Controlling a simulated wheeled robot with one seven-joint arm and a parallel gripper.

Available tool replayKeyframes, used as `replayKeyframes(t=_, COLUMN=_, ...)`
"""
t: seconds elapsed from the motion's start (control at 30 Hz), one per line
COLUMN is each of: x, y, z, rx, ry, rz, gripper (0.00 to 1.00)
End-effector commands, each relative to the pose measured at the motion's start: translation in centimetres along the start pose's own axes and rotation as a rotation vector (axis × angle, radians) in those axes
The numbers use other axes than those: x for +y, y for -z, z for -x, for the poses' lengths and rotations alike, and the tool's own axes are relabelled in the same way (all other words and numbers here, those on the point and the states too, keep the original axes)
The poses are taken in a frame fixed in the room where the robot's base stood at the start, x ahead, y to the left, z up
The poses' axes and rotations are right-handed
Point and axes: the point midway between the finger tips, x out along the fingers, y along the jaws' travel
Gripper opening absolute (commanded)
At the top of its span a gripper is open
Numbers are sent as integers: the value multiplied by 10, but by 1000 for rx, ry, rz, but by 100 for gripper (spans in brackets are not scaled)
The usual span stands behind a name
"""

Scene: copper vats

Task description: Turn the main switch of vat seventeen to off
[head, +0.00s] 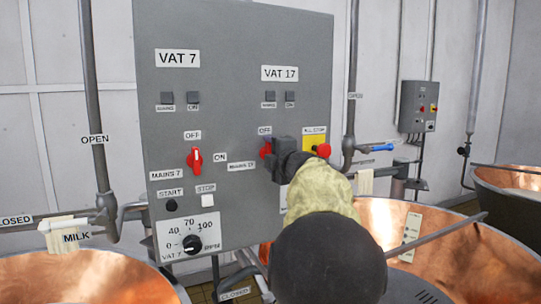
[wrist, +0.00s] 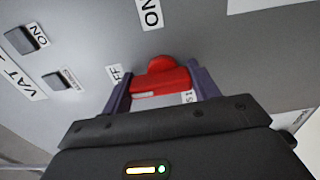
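The vat 17 main switch (head: 265,149) is a red handle on the grey panel, below an OFF label (head: 265,130) and left of my gripper's dark body (head: 286,158). In the wrist view the red handle (wrist: 161,77) lies between the two purple fingers of my gripper (wrist: 161,82). The fingers seem to meet both its ends, with no clear gap. A white mark on the handle faces the partly covered OFF label (wrist: 114,75); the ON label (wrist: 150,13) is above. My arm hides the switch's right side in the head view. The exact switch angle is hard to read.
The vat 7 switch (head: 195,158) is to the left, upright below its OFF label. A red stop button (head: 322,150) on a yellow plate (head: 314,141) is close right of my gripper. Copper vats (head: 85,277) stand below, with a pipe (head: 351,85) beside the panel.

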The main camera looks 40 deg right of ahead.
Motion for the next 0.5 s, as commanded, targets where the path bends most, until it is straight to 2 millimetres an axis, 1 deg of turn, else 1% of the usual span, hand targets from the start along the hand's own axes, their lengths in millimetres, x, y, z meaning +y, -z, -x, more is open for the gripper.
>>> replayKeyframes(t=0.03, x=-3, y=0, z=-1, rx=1, ry=6, rz=3, gripper=68)
replayKeyframes(t=0.1, x=-3, y=0, z=0, rx=1, ry=5, rz=2, gripper=82)
replayKeyframes(t=0.37, x=-1, y=0, z=0, rx=1, ry=2, rz=1, gripper=82)
replayKeyframes(t=0.5, x=-2, y=0, z=5, rx=-1, ry=2, rz=2, gripper=82)
